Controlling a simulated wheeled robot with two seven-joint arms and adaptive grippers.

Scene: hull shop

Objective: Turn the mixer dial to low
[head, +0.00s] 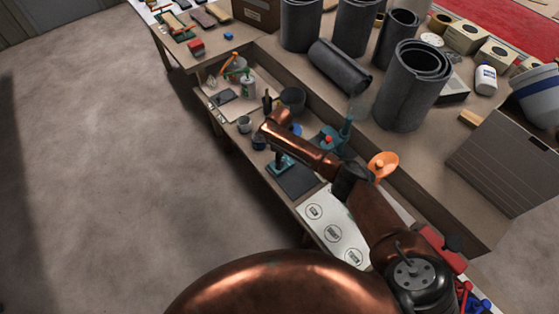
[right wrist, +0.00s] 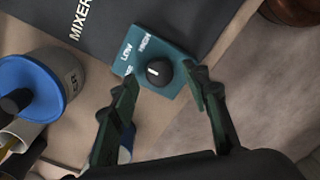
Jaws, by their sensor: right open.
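The mixer dial (right wrist: 157,72) is a round black knob with a short white mark, on a teal panel (right wrist: 186,62). The labels LOW and HIGH show on the panel, and a third label is partly hidden by my finger. I cannot tell exactly which label the mark points to. My right gripper (right wrist: 160,74) is open, with one finger on each side of the dial and no clear contact. In the head view the teal panel (head: 282,163) lies under my right wrist, beside a dark mat (head: 299,182). My left gripper is not in view.
A blue-topped container (right wrist: 40,92) stands left of the panel in the right wrist view. Grey rolls (head: 412,88) stand on the upper shelf. An orange funnel-like object (head: 382,165) is close to my arm. Open floor (head: 120,160) lies left of the bench.

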